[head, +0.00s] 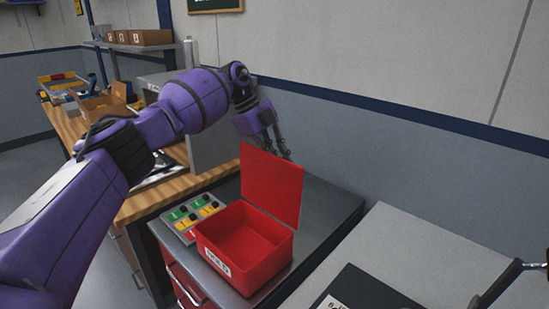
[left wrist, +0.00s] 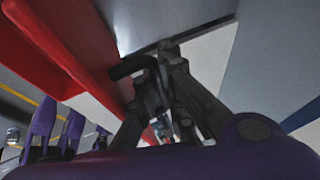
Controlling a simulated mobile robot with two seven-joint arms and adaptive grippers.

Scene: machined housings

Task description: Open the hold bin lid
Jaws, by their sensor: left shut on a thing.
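The red hold bin (head: 270,285) stands on a grey worktop with a white label on its front. Its inside is visible and looks empty. The red lid (head: 272,185) stands nearly upright at the bin's back edge, swung open. In the left wrist view the red lid (left wrist: 75,50) runs along the upper left, with a dark handle (left wrist: 130,67) beside it. My left gripper (head: 284,152) is behind the lid, its tips partly hidden by it. In the left wrist view my left gripper (left wrist: 160,65) is shut on the dark handle.
A panel with green and yellow buttons (head: 192,217) lies left of the bin. A black labelled object (head: 365,290) and a metal bar (head: 495,285) are at lower right. A wooden bench (head: 165,195) stands at left. The wall is close behind the bin.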

